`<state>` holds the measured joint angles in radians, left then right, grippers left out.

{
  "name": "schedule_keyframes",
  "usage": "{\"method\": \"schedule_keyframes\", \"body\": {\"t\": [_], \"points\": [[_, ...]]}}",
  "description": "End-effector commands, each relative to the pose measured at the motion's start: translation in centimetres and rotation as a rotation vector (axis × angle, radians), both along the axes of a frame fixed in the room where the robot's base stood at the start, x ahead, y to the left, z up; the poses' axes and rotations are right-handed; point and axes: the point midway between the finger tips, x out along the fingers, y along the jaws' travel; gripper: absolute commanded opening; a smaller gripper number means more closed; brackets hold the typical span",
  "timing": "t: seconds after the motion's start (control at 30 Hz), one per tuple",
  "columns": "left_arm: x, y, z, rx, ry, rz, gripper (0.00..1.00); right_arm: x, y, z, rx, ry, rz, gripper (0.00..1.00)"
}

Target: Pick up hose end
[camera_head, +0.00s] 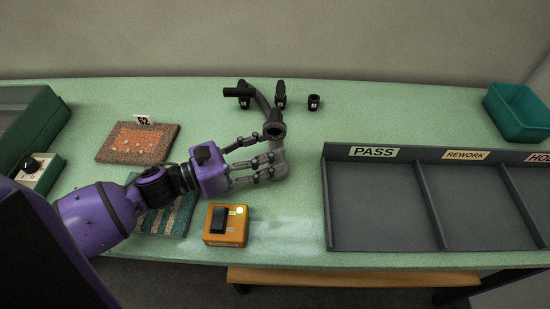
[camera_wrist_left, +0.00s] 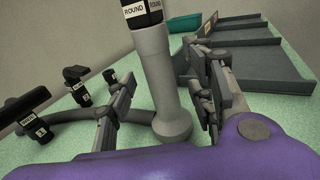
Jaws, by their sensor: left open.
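A grey upright tube (camera_wrist_left: 160,75) with a flared foot and a black collar (camera_wrist_left: 143,12) labelled ROUND stands between my left gripper's fingers in the wrist view. In the head view its dark round mouth (camera_head: 275,131) faces up. A dark hose (camera_head: 264,105) curves on the table behind it; where they join is hidden. My left gripper (camera_head: 263,153) is open, with one finger on each side of the tube; it also shows in the wrist view (camera_wrist_left: 160,105). I cannot tell whether a finger touches it. My right gripper is not in view.
Several black labelled fittings, one (camera_head: 281,94) upright and another (camera_head: 314,102) to its right, stand behind. A grey divided tray (camera_head: 324,200) is right, a green bin (camera_head: 517,112) far right. An orange switch box (camera_head: 226,226) and tufted sample (camera_head: 137,142) lie near my arm.

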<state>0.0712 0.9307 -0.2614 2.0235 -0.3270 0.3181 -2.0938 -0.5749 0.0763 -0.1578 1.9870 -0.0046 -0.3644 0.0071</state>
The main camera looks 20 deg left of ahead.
Motion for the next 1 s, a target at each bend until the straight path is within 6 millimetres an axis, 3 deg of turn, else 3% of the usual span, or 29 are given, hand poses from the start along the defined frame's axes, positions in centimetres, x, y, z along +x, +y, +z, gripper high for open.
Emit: {"method": "schedule_keyframes", "body": {"t": [0.17, 0.43, 0.8, 1.0], "points": [[1.4, -1.5, 0.3, 0.003, -0.004, 0.0, 0.49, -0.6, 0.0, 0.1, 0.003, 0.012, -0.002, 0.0], [1.5, -1.7, 0.0, 0.003, 0.0, 0.0, 0.48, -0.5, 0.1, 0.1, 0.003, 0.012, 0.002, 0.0], [1.5, -1.7, 0.0, 0.003, 0.0, 0.0, 0.0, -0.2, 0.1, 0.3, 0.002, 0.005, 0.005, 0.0], [1.5, -1.7, 0.1, 0.002, -0.002, 0.0, 0.0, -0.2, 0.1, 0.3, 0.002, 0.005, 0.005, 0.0]]}}
